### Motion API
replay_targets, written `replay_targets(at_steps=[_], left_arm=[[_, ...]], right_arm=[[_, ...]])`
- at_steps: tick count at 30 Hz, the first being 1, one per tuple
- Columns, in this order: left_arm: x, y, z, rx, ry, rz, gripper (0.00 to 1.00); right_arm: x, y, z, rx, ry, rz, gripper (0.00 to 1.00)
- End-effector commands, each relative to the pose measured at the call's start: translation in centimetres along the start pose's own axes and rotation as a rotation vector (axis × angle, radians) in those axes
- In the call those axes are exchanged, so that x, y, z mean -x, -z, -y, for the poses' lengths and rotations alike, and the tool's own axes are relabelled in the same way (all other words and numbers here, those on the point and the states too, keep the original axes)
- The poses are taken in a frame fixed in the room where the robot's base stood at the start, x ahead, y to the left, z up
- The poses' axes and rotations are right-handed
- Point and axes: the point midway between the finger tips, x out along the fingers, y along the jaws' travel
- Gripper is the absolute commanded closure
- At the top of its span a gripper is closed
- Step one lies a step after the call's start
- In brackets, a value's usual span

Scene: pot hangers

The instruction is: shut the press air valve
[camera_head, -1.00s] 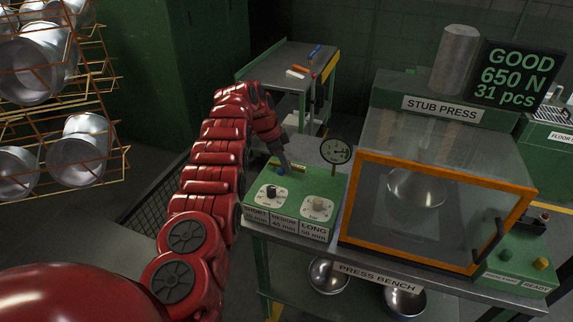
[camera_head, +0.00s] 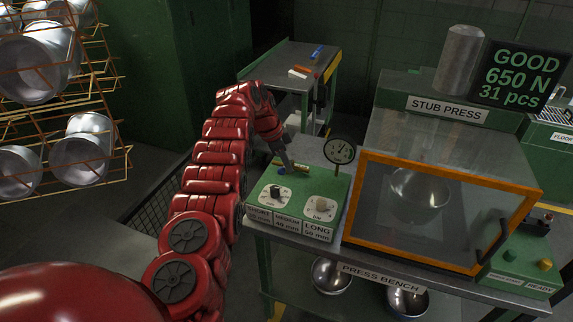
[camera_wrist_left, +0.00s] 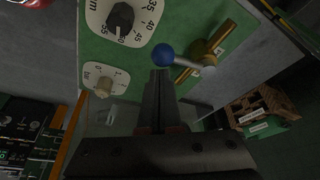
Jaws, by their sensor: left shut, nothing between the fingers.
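The air valve is on the green control box (camera_head: 322,184) of the press bench. Its brass body (camera_wrist_left: 202,48) and pipe run slantwise in the left wrist view. Its pale lever (camera_wrist_left: 190,63) lies at an angle across the pipe and ends in a blue ball knob (camera_wrist_left: 165,55). In the head view the blue knob (camera_head: 282,172) is small, and my gripper partly covers the valve. My left gripper (camera_head: 288,166) is shut and empty, pointing down beside the knob. In the wrist view its fingertips (camera_wrist_left: 160,76) are close to the ball; I cannot tell whether they touch. My right gripper is not in view.
Two dials, one black-knobbed (camera_head: 275,193) and one pale-knobbed (camera_head: 322,205), sit on the box front. A pressure gauge (camera_head: 339,150) stands behind the box. The orange-framed press guard (camera_head: 440,197) is to the right. A small tool bench (camera_head: 270,68) is behind.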

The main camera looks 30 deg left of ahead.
Motion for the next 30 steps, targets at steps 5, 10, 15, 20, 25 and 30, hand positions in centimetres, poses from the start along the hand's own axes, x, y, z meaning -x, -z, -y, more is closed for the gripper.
replay_targets(at_steps=[5,10,15,20,25,30], left_arm=[[-0.4,1.7,-0.5,-0.003,0.001,0.0,1.0],[1.2,4.0,-1.1,0.001,0.001,0.0,1.0],[5.2,4.0,-0.7,0.002,-0.001,0.001,1.0],[8.4,4.1,-0.3,0.002,0.002,0.0,1.0],[9.4,3.9,-0.2,0.001,0.0,0.001,1.0],[9.4,3.8,-0.1,0.0,0.0,0.001,1.0]], right_arm=[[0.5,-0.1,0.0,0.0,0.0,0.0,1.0],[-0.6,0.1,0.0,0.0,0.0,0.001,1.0],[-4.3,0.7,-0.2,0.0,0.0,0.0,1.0],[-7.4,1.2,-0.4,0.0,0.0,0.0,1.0],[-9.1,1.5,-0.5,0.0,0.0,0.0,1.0],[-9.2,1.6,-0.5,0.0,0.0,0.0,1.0]])
